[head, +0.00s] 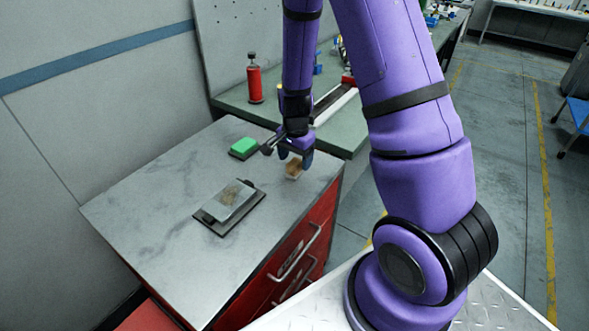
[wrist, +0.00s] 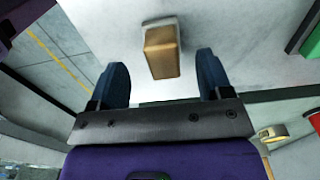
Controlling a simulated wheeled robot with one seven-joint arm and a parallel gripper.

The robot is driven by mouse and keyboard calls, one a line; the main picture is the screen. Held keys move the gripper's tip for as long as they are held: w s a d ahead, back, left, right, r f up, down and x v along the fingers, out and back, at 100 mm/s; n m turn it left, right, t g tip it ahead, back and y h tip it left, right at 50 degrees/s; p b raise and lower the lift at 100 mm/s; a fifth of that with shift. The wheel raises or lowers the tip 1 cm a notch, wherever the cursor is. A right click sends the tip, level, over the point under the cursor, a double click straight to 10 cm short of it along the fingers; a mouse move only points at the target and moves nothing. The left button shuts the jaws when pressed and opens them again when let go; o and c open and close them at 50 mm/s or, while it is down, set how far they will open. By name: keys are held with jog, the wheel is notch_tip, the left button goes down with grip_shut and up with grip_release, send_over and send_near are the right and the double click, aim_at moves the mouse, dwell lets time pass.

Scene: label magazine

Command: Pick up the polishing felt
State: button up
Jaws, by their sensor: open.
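A small tan block with a pale grey layer on it, which looks like the polishing felt (head: 293,169), is on the grey cabinet top (head: 150,190) near its right edge. In the wrist view the felt (wrist: 163,52) lies between the lines of my two fingers, with a gap on each side. My gripper (head: 295,158) is open and points down just above the felt. In the wrist view my gripper (wrist: 162,66) has dark blue fingers spread apart and holds nothing. Part of the felt is hidden behind the fingers in the head view.
A green block (head: 244,145) on a dark base lies left of the gripper. A metal plate (head: 229,203) on a dark base lies nearer the front. A red bottle (head: 254,82) stands on the green bench behind. The left part of the cabinet top is clear.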

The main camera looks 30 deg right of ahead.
aim_at(295, 162)
jog(key=shift+w+f, duration=0.2)
jog(key=shift+f, duration=2.05)
jog(key=shift+c, duration=0.2)
jog(key=c, duration=1)
